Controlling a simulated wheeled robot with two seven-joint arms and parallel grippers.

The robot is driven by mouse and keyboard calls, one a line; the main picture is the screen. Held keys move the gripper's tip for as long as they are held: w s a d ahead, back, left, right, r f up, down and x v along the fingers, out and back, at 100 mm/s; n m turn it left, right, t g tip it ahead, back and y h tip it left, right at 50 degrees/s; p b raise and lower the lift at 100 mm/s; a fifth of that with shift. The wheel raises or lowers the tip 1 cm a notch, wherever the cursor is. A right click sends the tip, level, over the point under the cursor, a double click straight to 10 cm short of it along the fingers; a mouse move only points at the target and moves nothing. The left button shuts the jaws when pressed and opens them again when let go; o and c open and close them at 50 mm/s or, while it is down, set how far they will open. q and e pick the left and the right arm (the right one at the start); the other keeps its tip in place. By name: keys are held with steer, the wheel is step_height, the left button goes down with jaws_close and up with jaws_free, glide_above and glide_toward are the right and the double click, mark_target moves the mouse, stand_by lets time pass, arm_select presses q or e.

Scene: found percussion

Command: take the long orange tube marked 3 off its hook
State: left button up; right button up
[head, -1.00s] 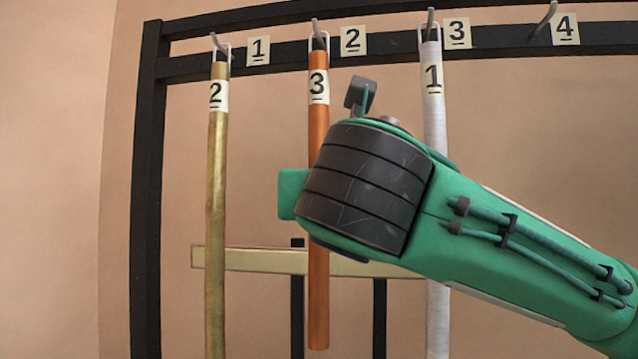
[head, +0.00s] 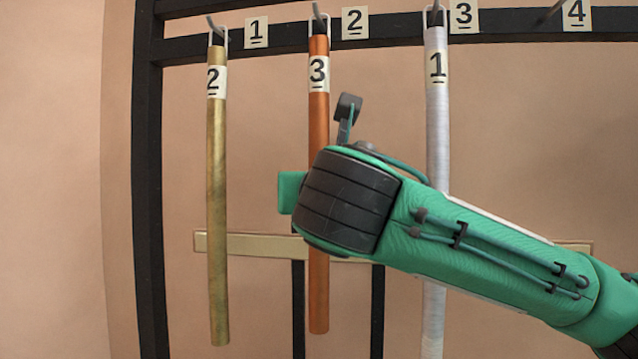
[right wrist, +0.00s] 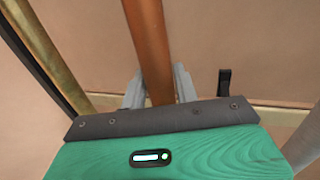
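The long orange tube marked 3 (head: 318,130) hangs upright from the hook (head: 318,15) left of the rack's number 2 plate. My right arm (head: 480,240) comes in from the right, and its wrist covers the middle of the tube in the head view. In the right wrist view the orange tube (right wrist: 152,50) runs down between the two grey fingers of my right gripper (right wrist: 158,85). One finger is close on each side. Whether they press on it is not clear. My left gripper is not in view.
A gold tube marked 2 (head: 217,180) hangs to the left and a white tube marked 1 (head: 437,120) to the right, partly behind my arm. The black rack (head: 148,200) frames them. The hook by plate 4 (head: 576,13) is empty. A pale bar (head: 255,246) crosses behind the tubes.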

jaws_close()
steer(key=s+a+b, duration=0.1)
steer(key=s+b, duration=0.3)
steer(key=s, duration=0.4)
steer(key=s+a+r+b, duration=0.1)
steer(key=s+b, duration=0.3)
steer(key=s, duration=0.5)
steer(key=shift+s+a+r, duration=0.3)
steer(key=shift+a, duration=0.45)
